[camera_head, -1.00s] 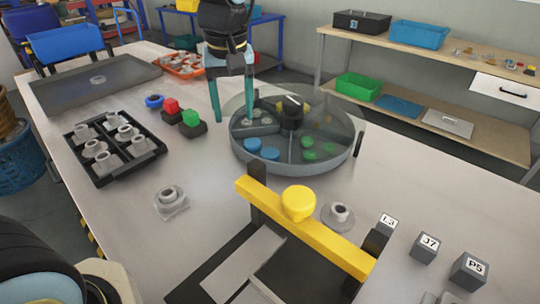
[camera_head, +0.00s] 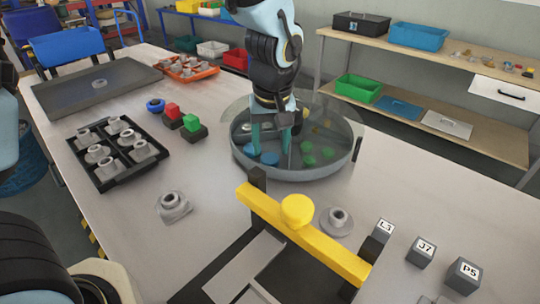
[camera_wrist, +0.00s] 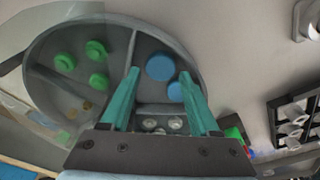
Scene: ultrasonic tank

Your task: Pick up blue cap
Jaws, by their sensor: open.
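Two round blue caps lie in one compartment of the round divided tray (camera_head: 290,174). In the head view, one blue cap (camera_head: 270,157) shows between my fingers and another (camera_head: 250,150) is at the left finger, partly hidden. In the wrist view, one blue cap (camera_wrist: 160,67) is at the far end between my fingertips, and the other (camera_wrist: 176,91) is nearer, beside the right finger. My gripper (camera_head: 271,146) is open and empty, pointing down over the tray. It also shows in the wrist view (camera_wrist: 159,75), with its teal fingers apart.
Several green caps (camera_head: 307,147) lie in the neighbouring compartment, split off by thin dividers. A yellow bar with a knob (camera_head: 297,210) stands in front. A black tray of grey parts (camera_head: 118,170) and red and green buttons (camera_head: 172,110) are to the left.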

